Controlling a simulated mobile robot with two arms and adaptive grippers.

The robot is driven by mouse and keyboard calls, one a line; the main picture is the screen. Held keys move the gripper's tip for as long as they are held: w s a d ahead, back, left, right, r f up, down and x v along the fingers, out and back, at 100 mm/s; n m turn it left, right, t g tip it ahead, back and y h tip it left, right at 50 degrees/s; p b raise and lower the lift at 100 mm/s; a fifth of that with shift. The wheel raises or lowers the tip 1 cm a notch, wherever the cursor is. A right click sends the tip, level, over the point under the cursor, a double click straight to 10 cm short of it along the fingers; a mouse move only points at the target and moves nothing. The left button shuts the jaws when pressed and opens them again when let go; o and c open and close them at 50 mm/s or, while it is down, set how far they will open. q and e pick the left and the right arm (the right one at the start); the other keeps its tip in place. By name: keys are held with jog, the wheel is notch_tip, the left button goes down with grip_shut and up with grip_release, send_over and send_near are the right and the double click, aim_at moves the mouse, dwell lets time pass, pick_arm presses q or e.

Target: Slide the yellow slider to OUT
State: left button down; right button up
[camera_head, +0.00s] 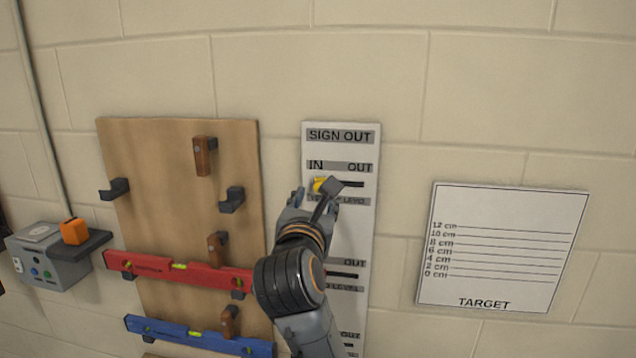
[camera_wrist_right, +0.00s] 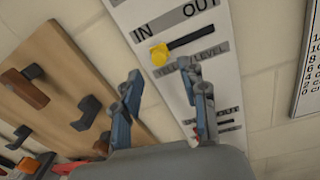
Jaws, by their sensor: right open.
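The yellow slider (camera_head: 320,184) is a small yellow knob on the white SIGN OUT board (camera_head: 341,136). It sits at the left, IN end of the top dark slot. In the right wrist view the knob (camera_wrist_right: 159,55) shows clear, with the slot running right toward OUT. My right gripper (camera_head: 317,192) is open in front of the board, its fingers partly covering the knob in the head view. In the wrist view its fingertips (camera_wrist_right: 164,74) are spread just below the knob, with nothing between them. Whether a finger touches the knob cannot be told. My left gripper is not in view.
Lower slots on the board are partly hidden by my right arm. A wooden panel (camera_head: 150,200) at left has hooks, a red level (camera_head: 140,264) and a blue level (camera_head: 165,330). A TARGET sheet (camera_head: 505,245) hangs at right. The wall between is bare.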

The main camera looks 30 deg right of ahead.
jog(key=p+x, duration=0.1)
jog(key=x, duration=0.3)
jog(key=shift+w+d, duration=0.15)
jog(key=shift+w, duration=0.15)
grip_shut()
